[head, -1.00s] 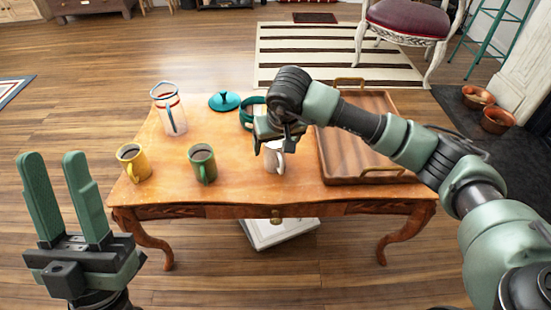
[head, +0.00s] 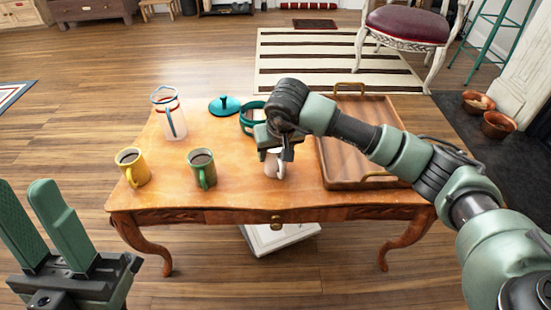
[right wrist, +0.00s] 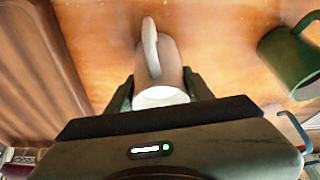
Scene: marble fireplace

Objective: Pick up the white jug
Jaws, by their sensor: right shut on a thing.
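The white jug (head: 276,168) stands on the wooden table, near the middle of its front half. My right gripper (head: 274,150) comes down over it from above and hides its upper part. In the right wrist view the jug (right wrist: 172,62) sits between the two fingers, with its handle pointing away from the palm. My right gripper (right wrist: 158,92) is shut on the jug. My left gripper (head: 24,190) is open and empty at the lower left, apart from the table.
The table (head: 230,145) also bears a yellow mug (head: 134,170), a green mug (head: 203,170), a clear pitcher (head: 172,118), a teal lid (head: 224,105) and a teal pot (head: 250,118) partly hidden by my arm. A wooden tray (head: 345,150) lies right of the jug.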

